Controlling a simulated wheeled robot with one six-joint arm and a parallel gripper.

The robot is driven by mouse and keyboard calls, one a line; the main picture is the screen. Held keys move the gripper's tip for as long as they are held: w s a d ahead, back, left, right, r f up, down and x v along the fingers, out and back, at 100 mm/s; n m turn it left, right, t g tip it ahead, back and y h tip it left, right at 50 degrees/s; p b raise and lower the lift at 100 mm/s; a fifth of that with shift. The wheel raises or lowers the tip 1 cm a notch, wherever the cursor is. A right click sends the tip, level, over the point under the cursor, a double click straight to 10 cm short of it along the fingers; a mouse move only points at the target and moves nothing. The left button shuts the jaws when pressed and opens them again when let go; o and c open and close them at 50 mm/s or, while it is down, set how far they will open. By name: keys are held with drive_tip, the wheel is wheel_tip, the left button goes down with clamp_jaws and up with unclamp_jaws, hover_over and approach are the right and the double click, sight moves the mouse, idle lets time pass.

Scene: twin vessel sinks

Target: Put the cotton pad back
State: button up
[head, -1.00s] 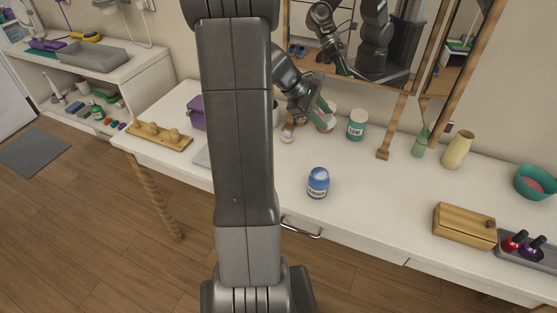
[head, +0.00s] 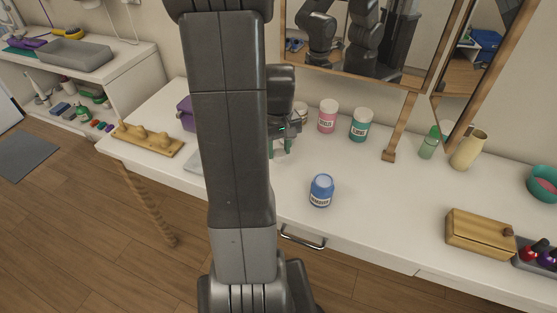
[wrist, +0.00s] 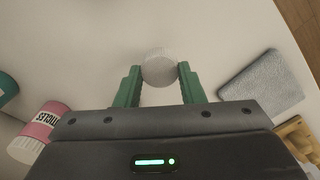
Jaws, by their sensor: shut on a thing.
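My gripper (wrist: 158,75) has its green fingers shut on a white round thing (wrist: 159,68) with a ribbed edge. It looks like the cotton pad, though a small lid could look the same. In the head view my gripper (head: 282,150) is over the counter, partly behind my own arm, and the held thing is not clear there. A pink-labelled jar with a white lid (head: 328,118) stands behind and to the right of my gripper; it also shows in the wrist view (wrist: 43,130). A teal jar (head: 360,125) stands next to it.
A blue jar (head: 321,190) stands nearer the counter's front edge. A grey-blue square item (wrist: 262,82) and a wooden peg board (head: 147,139) lie left of my gripper. A wooden box (head: 480,235) is at right. The counter between the blue jar and the box is clear.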

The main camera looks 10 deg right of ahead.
sight(279, 152)
wheel_tip(279, 152, down, 4)
drive_tip(key=shift+f, duration=0.25)
drive_tip(key=o, duration=0.9)
drive_tip(key=shift+r, duration=0.1)
wheel_tip(279, 152, up, 12)
drive_tip(key=shift+p, duration=0.4)
